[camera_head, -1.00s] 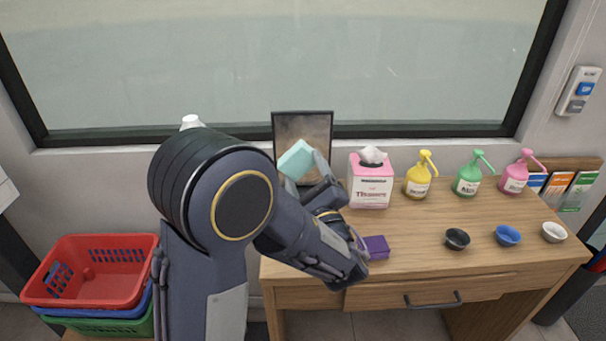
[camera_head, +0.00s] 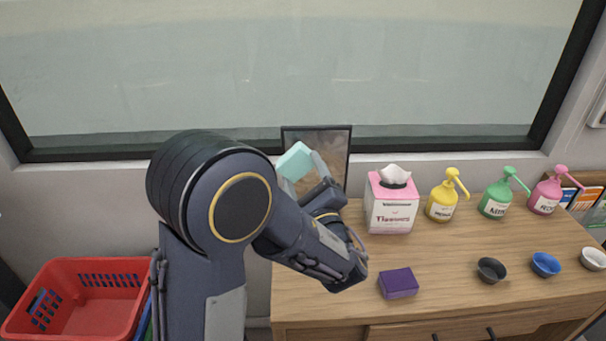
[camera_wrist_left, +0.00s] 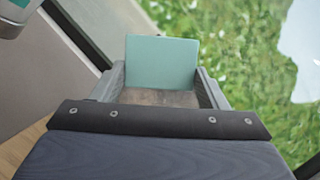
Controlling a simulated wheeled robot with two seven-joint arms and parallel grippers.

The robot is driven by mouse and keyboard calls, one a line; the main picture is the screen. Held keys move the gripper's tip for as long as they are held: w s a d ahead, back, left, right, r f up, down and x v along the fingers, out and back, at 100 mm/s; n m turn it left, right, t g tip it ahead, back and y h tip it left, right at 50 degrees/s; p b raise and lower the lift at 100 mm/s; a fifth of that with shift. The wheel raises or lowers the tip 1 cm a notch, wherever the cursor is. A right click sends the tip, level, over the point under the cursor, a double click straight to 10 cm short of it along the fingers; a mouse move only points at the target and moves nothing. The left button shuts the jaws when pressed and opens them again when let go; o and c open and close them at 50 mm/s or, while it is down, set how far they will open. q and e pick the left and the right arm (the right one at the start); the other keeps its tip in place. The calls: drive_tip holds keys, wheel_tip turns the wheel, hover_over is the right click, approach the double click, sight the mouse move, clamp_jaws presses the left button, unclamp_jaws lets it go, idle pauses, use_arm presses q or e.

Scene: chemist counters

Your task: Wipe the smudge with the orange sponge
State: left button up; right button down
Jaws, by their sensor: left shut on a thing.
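My left gripper (camera_head: 310,182) is shut on a mint-green sponge (camera_head: 295,162), held up in front of the dark-framed picture (camera_head: 335,150) at the back of the desk. The left wrist view shows the mint-green sponge (camera_wrist_left: 162,62) between the two fingers, with green grass and a window frame behind it. A purple block (camera_head: 398,283), maybe another sponge, lies on the desk, right of my forearm. I see no orange sponge. I cannot make out a clear smudge; pale patches show at the right of the wrist view. My right gripper is not in view.
The wooden desk (camera_head: 450,255) holds a pink tissue box (camera_head: 391,203), yellow (camera_head: 441,203), green (camera_head: 495,200) and pink (camera_head: 546,195) pump bottles, and black (camera_head: 491,270), blue (camera_head: 545,264) and white (camera_head: 593,259) bowls. A wide window (camera_head: 300,70) is behind. A red basket (camera_head: 80,300) stands left.

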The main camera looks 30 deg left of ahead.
use_arm(q)
wheel_tip(320, 180, down, 8)
drive_tip(key=b, duration=0.7)
drive_tip(key=w+a, duration=0.3)
drive_tip(key=w, duration=0.2)
drive_tip(key=shift+w+a+f, duration=0.1)
drive_tip(key=shift+w+a, duration=0.5)
drive_tip(key=shift+w, duration=0.3)
idle(0.5)
drive_tip(key=shift+d, duration=0.1)
